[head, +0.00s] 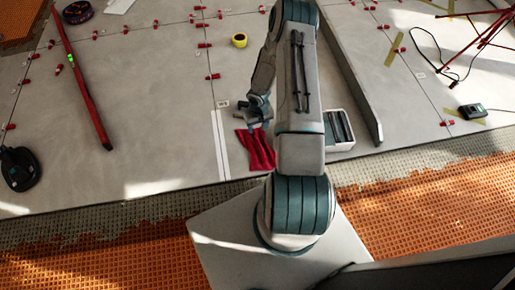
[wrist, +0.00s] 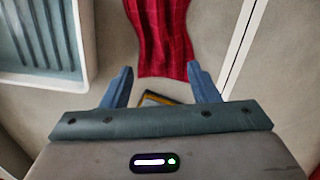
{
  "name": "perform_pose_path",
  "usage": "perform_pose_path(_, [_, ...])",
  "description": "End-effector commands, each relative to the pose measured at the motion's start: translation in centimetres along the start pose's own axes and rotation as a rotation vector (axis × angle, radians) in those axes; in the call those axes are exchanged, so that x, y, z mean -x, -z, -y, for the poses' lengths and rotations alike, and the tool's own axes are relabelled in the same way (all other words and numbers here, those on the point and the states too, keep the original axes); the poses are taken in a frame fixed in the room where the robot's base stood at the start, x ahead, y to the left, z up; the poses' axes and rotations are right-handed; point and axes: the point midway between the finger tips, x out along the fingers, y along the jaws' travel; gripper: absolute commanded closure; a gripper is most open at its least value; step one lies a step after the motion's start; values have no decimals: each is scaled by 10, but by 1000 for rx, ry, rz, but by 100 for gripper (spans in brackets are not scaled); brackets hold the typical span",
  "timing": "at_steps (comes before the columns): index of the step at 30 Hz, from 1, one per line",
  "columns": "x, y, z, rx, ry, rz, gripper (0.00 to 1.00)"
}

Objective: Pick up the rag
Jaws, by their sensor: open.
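The red rag (head: 256,150) lies on the grey tiles, just left of my arm in the head view. In the wrist view the rag (wrist: 162,38) stretches from the top edge down to between my fingertips. My gripper (wrist: 160,85) is open, with one blue finger on each side of the rag's near end. In the head view my gripper (head: 254,110) is over the tiles at the rag's far end. I cannot tell its exact height above the rag. Part of the rag's right side is close to my arm in the head view.
A white tray (head: 351,144) with ribbed contents stands right of my arm; it also shows in the wrist view (wrist: 88,40). A white strip (head: 220,145) lies left of the rag. A small dark and yellow item (wrist: 157,98) is partly hidden beneath my gripper. Red clips line the tile joints.

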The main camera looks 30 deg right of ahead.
Motion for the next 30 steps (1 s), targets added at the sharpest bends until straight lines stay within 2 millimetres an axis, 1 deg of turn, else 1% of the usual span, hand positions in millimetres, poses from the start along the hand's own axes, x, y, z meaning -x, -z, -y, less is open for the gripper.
perform_pose_path(1, [-10, 0, 0, 0, 2, 1, 45])
perform_pose_path(6, [-45, -2, 1, 0, 3, 3, 45])
perform_pose_path(10, [-68, -1, 1, 1, 2, 1, 45])
perform_pose_path(12, [-77, -1, 1, -1, 2, 2, 45])
perform_pose_path(19, [-92, -2, 1, -1, 2, 2, 45])
perform_pose_path(27, [-130, -4, 5, -2, 3, 1, 45])
perform_pose_path(30, [-136, -4, 5, -2, 1, 1, 45])
